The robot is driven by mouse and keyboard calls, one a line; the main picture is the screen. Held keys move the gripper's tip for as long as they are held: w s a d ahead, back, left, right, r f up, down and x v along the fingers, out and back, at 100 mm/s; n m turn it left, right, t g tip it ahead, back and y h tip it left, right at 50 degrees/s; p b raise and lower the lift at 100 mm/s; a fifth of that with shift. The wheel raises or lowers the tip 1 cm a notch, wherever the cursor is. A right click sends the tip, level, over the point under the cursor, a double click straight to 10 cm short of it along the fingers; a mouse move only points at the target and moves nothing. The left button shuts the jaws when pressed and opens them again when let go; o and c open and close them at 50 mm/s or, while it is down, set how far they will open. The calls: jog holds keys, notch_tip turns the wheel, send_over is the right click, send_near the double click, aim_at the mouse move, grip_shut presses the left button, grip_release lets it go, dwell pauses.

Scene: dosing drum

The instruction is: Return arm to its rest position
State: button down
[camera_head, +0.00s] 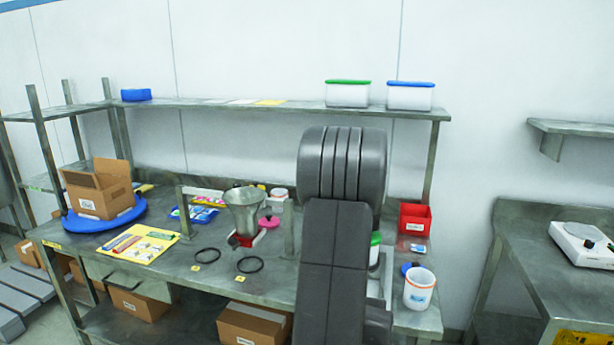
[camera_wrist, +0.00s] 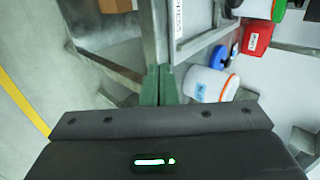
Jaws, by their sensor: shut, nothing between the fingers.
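My gripper (camera_wrist: 158,72) shows in the wrist view as two dark green fingers side by side, closed together with nothing between them. Its tips lie in front of the metal bench's edge, left of a white bucket (camera_wrist: 208,85); I cannot tell the distance. In the head view my dark grey arm stands folded upright in front of the bench's right part and my gripper is hidden behind or below it. The same bucket, with an orange rim, stands on the bench's right end in the head view (camera_head: 419,291).
The metal bench (camera_head: 190,262) carries a hopper (camera_head: 243,209), black rings, a yellow sheet (camera_head: 138,244) and a cardboard box (camera_head: 98,189) on a blue disc. A red bin (camera_head: 414,220) is at the right back. A shelf (camera_head: 290,107) runs above. A second table (camera_head: 545,250) holds a scale (camera_head: 583,245).

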jog(key=shift+v, duration=1.7)
